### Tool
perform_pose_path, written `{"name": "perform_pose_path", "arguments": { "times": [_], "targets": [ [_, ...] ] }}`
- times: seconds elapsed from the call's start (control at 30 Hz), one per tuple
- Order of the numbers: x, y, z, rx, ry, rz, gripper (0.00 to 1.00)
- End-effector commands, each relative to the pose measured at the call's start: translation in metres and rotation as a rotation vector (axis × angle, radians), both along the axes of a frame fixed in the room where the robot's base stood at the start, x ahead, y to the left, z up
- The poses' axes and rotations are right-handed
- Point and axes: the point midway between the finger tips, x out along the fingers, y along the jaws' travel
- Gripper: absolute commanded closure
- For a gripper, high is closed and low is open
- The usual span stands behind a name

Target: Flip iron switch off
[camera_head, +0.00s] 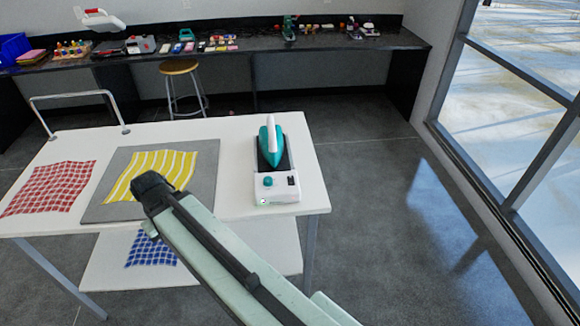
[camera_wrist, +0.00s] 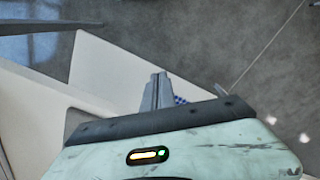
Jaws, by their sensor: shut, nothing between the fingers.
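The iron (camera_head: 271,143), teal with a white handle, rests on its dark stand on the right part of the white table. The stand's white control base (camera_head: 277,190) faces me, with a teal knob (camera_head: 268,182) and a small black switch (camera_head: 291,181). The switch's position is too small to tell. My arm reaches up from the lower right, and its dark end lies left of the control base, apart from it. My gripper (camera_wrist: 158,90) shows in the wrist view with its grey fingers together and empty. The iron is not recognisable in that view.
A yellow striped cloth (camera_head: 160,165) lies on a grey mat (camera_head: 105,209). A red checked cloth (camera_head: 55,187) lies left of it. A blue checked cloth (camera_head: 150,250) is on the lower shelf. A metal rail (camera_head: 70,96) stands at the table's back left. Floor to the right is clear.

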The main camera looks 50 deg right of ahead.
Motion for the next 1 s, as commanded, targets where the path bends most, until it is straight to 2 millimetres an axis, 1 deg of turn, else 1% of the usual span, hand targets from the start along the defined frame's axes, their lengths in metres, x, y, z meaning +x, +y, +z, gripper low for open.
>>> {"name": "perform_pose_path", "arguments": {
  "times": [0.07,0.17,0.27,0.33,0.4,0.47,0.5,0.57,0.6,0.67,0.7,0.73,0.77,0.8,0.83,0.87,0.9,0.97,1.0],
  "targets": [
    [0.0,0.0,0.0,0.0,0.0,0.014,1.0],
    [0.0,0.006,0.0,0.004,0.001,0.124,1.0],
    [0.002,0.011,0.0,0.024,-0.001,0.37,1.0],
    [0.005,0.012,0.003,0.049,-0.008,0.576,1.0],
    [0.01,0.007,0.012,0.077,-0.024,0.77,1.0],
    [0.014,-0.008,0.024,0.1,-0.044,0.914,1.0],
    [0.017,-0.023,0.036,0.115,-0.063,0.999,1.0],
    [0.02,-0.055,0.058,0.134,-0.098,1.11,1.0],
    [0.02,-0.082,0.074,0.142,-0.125,1.166,1.0],
    [0.017,-0.124,0.096,0.148,-0.164,1.217,1.0],
    [0.012,-0.154,0.111,0.147,-0.188,1.234,1.0],
    [0.007,-0.177,0.123,0.145,-0.206,1.234,1.0],
    [0.0,-0.201,0.136,0.142,-0.223,1.226,1.0],
    [-0.011,-0.234,0.152,0.137,-0.242,1.203,1.0],
    [-0.02,-0.258,0.164,0.133,-0.255,1.175,1.0],
    [-0.031,-0.281,0.175,0.127,-0.265,1.143,1.0],
    [-0.047,-0.309,0.187,0.12,-0.274,1.094,1.0],
    [-0.071,-0.345,0.203,0.11,-0.284,1.022,1.0],
    [-0.087,-0.365,0.211,0.104,-0.287,0.978,1.0]
  ]
}}
